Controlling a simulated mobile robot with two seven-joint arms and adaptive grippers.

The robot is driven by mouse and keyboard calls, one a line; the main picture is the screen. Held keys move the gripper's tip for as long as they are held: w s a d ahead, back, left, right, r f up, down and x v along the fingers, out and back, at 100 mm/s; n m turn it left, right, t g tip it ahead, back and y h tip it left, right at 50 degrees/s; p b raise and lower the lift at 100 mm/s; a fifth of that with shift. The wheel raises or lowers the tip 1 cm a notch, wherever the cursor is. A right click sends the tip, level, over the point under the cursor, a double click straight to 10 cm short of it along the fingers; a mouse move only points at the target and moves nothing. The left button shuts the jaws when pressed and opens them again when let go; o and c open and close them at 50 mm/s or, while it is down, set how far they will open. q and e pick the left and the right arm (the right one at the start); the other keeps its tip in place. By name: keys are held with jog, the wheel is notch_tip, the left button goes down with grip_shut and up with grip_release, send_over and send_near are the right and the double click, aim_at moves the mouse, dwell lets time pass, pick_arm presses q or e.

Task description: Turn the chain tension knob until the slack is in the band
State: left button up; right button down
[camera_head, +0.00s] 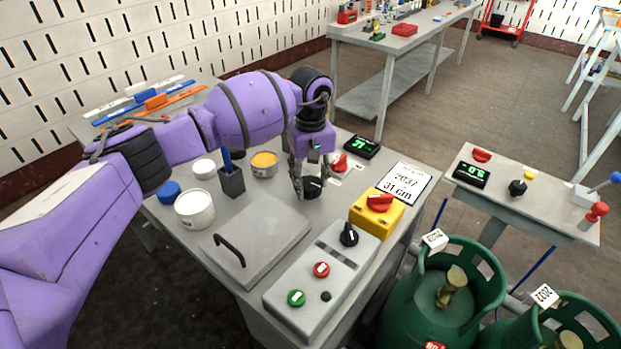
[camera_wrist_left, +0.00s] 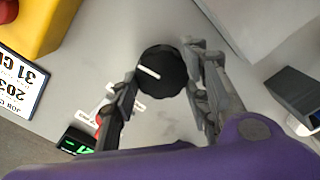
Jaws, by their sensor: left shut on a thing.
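The black round knob (camera_head: 313,188) stands on the grey table top. In the left wrist view the knob (camera_wrist_left: 160,76) shows a white pointer mark on its top. My left gripper (camera_head: 309,184) reaches down over the knob from above, with one finger on each side, and is shut on it. A small black display (camera_head: 361,147) with green digits sits behind the knob; its digits are hard to read. It also shows in part in the left wrist view (camera_wrist_left: 76,141). My right gripper is in neither view.
A red knob (camera_head: 339,163) is close beside the gripper. A yellow box with a red switch (camera_head: 378,208), a grey button panel (camera_head: 320,280) and a lidded plate (camera_head: 262,240) stand in front. Cups (camera_head: 194,209) are at left. Green gas cylinders (camera_head: 425,300) stand right.

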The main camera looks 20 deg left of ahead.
pick_arm(q)
jog(key=n, duration=0.3)
jog(key=shift+r+n+p, duration=0.1)
jog(key=shift+n+p, duration=0.2)
jog(key=shift+n, duration=0.1)
jog(key=n+p, duration=0.1)
jog(key=n, duration=0.2)
jog(key=shift+w+n, duration=0.1)
jog(key=shift+n, duration=0.2)
jog(key=n+p, duration=0.1)
jog(key=n, duration=0.4)
jog(key=shift+a+r+p, duration=0.1)
jog(key=shift+p, duration=0.25)
jog(key=n+p, duration=0.2)
jog(key=n, duration=0.3)
jog(key=shift+a+n, duration=0.1)
jog(key=shift+n, duration=0.2)
jog(key=shift+n+p, duration=0.35)
jog(key=shift+n, duration=1.25)
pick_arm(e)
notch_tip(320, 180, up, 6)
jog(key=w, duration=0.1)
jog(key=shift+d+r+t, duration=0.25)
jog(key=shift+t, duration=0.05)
pick_arm(q)
jog(key=shift+a, duration=0.1)
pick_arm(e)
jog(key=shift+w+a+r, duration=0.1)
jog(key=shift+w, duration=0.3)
